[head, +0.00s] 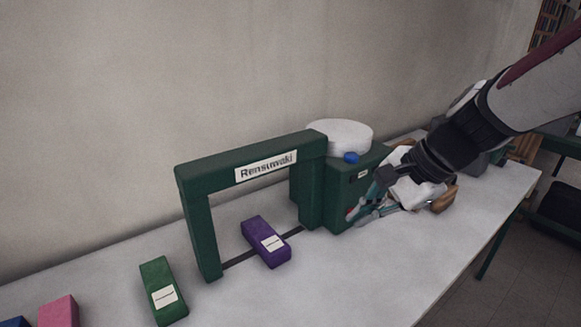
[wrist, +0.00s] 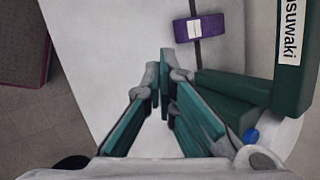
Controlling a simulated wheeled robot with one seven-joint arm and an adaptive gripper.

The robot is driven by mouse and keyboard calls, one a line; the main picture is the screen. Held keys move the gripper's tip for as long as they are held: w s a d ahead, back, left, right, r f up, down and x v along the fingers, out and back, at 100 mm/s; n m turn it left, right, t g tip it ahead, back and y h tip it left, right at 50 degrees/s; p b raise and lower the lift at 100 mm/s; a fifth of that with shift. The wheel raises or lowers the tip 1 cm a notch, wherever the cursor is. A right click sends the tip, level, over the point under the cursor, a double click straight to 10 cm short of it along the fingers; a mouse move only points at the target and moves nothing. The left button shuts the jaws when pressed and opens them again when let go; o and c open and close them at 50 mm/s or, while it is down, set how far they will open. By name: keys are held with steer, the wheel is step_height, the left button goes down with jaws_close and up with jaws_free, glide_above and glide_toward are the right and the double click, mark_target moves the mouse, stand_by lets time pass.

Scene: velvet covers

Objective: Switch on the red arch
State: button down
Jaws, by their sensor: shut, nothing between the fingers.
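The arch (head: 190,215) is dark green, not red, with a white label reading "Rensuwaki". It stands on the table and joins a green box (head: 345,180) at its right. A blue button (head: 351,158) sits on top of the box; it also shows in the wrist view (wrist: 251,136). My gripper (head: 354,214) is shut and empty at the front right of the box, lower than the button. Whether it touches the box is unclear. A small red spot near the fingertips is too small to identify. In the wrist view my fingertips (wrist: 160,72) are over the table.
A purple block (head: 266,242) lies under the arch on a dark strip. Green (head: 163,290), pink (head: 58,312) and blue (head: 14,322) blocks stand at left. A white drum (head: 340,137) is behind the box. A basket (head: 444,200) with white cloth is partly behind my gripper.

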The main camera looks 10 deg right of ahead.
steer(key=w+d+f+m+t+h+b, duration=0.1)
steer(key=w+d+f+m+t, duration=0.1)
steer(key=w+d+f+m, duration=1.3)
steer(key=shift+d+f+m+t, duration=0.4)
steer(key=shift+d+m, duration=0.2)
steer(key=shift+m, duration=0.1)
steer(key=shift+w, duration=0.2)
steer(key=x, duration=1)
steer(key=shift+s+d+f+b, duration=0.1)
steer(key=shift+s+b, duration=0.05)
steer(key=shift+b, duration=0.25)
steer(key=shift+w+a, duration=0.3)
steer(key=shift+w, duration=0.25)
steer(key=shift+w+a, duration=0.3)
steer(key=shift+w, duration=0.2)
steer(key=shift+w+a+f, duration=0.15)
steer(key=shift+w+a, duration=0.2)
steer(key=shift+w, duration=0.4)
